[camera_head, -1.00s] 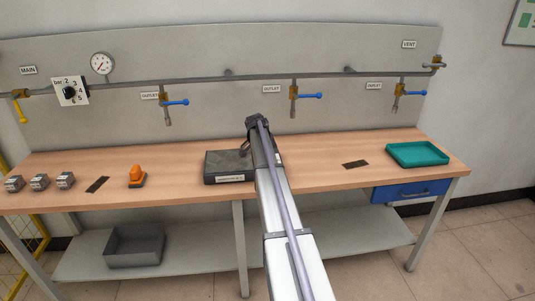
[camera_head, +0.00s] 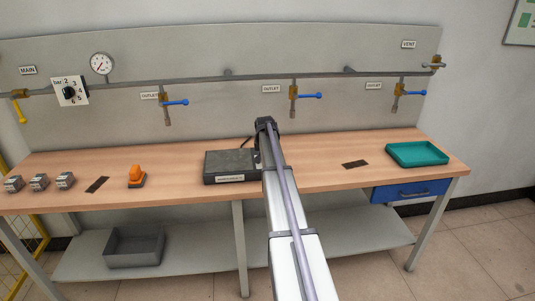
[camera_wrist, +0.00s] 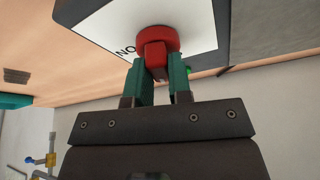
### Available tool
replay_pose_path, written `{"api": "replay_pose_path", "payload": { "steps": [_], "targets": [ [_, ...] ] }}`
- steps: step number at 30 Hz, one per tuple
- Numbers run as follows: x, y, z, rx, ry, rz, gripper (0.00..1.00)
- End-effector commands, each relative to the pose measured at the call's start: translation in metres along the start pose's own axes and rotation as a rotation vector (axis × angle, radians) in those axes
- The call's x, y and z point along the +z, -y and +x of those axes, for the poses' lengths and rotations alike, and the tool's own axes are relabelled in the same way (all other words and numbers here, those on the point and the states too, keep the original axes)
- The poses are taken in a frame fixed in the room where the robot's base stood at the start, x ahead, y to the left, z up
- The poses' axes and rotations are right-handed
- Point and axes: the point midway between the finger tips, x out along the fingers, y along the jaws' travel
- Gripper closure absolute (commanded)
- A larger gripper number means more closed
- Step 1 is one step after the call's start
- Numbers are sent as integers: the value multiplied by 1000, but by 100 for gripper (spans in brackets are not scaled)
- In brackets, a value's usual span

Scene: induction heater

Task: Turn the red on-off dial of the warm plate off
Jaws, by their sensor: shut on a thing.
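The warm plate is a dark grey box with a pale label (camera_head: 225,167), lying on the wooden bench in the head view. In the wrist view its red dial (camera_wrist: 158,40) sits on a white panel. The dial has a raised grip bar. My gripper (camera_wrist: 160,75) has two green fingers, one on each side of that bar, shut on the dial. A small green part shows behind the right finger. In the head view my arm hides the fingers and the dial.
A green tray (camera_head: 418,154) and a dark flat piece (camera_head: 355,164) lie to the right on the bench. An orange object (camera_head: 136,176) and several small grey blocks (camera_head: 39,182) are at the left. Pipes with blue-handled valves (camera_head: 309,95) run along the back panel.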

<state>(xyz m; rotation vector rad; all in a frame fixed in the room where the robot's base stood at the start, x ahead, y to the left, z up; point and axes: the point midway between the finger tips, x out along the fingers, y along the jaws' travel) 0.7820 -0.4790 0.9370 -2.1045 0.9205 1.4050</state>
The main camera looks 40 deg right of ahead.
Motion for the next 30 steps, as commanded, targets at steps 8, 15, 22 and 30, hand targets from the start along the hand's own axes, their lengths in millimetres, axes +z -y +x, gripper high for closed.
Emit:
{"api": "replay_pose_path", "payload": {
  "steps": [8, 15, 22, 30],
  "targets": [
    [0, -1, 0, -73, 1, -176, 100],
    [0, -1, 0, -109, 1, -262, 100],
    [0, -1, 0, -119, 2, -289, 100],
    [0, -1, 0, -119, 2, -290, 100]
  ]
}}
